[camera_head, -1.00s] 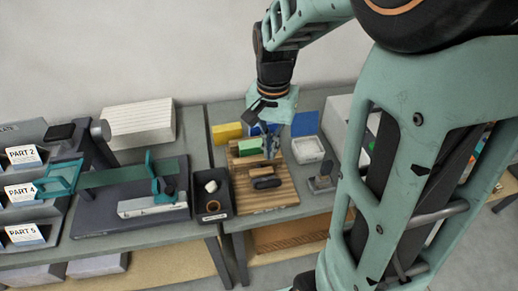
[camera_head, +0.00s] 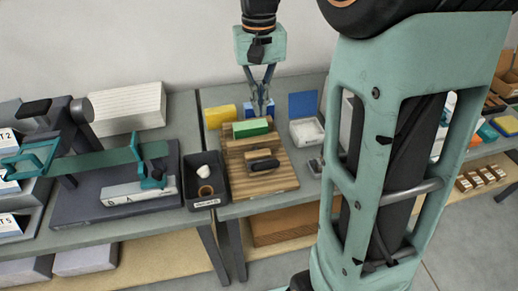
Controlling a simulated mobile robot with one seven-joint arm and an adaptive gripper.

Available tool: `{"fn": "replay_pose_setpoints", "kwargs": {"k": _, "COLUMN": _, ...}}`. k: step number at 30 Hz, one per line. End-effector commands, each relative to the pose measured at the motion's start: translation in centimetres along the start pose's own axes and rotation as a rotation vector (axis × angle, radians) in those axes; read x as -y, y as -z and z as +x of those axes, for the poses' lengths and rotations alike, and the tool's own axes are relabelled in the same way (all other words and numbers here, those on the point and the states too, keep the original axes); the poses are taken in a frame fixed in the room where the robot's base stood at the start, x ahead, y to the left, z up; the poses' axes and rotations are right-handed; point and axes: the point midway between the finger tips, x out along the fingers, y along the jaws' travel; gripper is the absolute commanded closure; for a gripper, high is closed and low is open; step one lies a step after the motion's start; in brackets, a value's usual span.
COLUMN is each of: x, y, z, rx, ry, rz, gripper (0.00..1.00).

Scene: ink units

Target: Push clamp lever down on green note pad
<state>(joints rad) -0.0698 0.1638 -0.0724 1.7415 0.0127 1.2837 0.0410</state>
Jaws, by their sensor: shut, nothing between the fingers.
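A green block that looks like the note pad (camera_head: 250,127) lies on the back part of a slatted wooden board (camera_head: 280,180) on the table. A dark rounded handle (camera_head: 262,164) sits on a small wooden block in front of the pad; I cannot tell whether it is the clamp lever. My gripper (camera_head: 262,114) points down just behind the right part of the pad. Its fingertips are shut and empty. I cannot tell whether they touch anything, and the area behind the pad is partly hidden.
A yellow block (camera_head: 221,116) is left of my gripper, and a white box with a blue lid (camera_head: 307,131) is right of it. A black tray (camera_head: 206,188) stands left of the board. A teal-armed device (camera_head: 115,195) fills the left table.

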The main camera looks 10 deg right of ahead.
Motion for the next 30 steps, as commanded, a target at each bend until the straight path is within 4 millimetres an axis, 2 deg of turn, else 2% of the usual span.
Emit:
{"fn": "replay_pose_setpoints", "kwargs": {"k": 17, "x": 0.0, "y": 0.3, "z": 0.1, "rx": 0.006, "ry": -0.001, "rz": -0.048, "gripper": 1.0}}
{"fn": "replay_pose_setpoints", "kwargs": {"k": 23, "x": 0.0, "y": 0.2, "z": 2.9, "rx": 0.01, "ry": -0.001, "rz": -0.047, "gripper": 1.0}}
{"fn": "replay_pose_setpoints", "kwargs": {"k": 30, "x": 0.0, "y": 0.2, "z": 8.1, "rx": 0.011, "ry": -0.001, "rz": -0.047, "gripper": 1.0}}
